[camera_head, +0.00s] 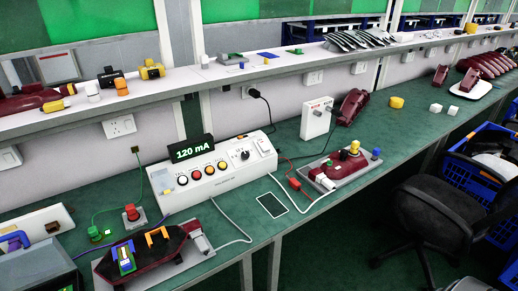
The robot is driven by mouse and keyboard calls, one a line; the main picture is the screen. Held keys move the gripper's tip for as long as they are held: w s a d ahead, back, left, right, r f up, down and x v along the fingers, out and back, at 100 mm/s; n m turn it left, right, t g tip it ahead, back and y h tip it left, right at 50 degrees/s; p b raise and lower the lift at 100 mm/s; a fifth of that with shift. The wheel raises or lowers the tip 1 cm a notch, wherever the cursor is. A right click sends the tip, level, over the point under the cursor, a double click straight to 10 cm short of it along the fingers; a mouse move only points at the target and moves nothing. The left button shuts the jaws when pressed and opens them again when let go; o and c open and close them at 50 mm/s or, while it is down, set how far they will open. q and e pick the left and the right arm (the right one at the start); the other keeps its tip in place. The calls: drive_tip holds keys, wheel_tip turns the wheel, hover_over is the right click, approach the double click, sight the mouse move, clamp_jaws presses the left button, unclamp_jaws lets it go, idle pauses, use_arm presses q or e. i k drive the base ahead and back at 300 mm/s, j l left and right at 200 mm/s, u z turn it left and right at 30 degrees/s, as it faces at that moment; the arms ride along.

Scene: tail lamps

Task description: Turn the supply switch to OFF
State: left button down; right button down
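The white supply box (212,174) stands on the green bench near the middle. Its raised display (192,149) reads 120 mA in green. Its sloped front carries a row of round red, yellow and pale controls and a black round knob (245,155) at the right. Neither of my grippers is in view, and nothing of mine touches the box.
A dark red lamp (160,254) lies in a fixture at front left, with a red push button (131,212) behind it. Another lamp fixture (342,168) is to the right. A black chair (437,215) stands at right.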

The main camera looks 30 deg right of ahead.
sight(263, 145)
drive_tip(key=l+u, duration=0.25)
drive_tip(key=l, duration=1.15)
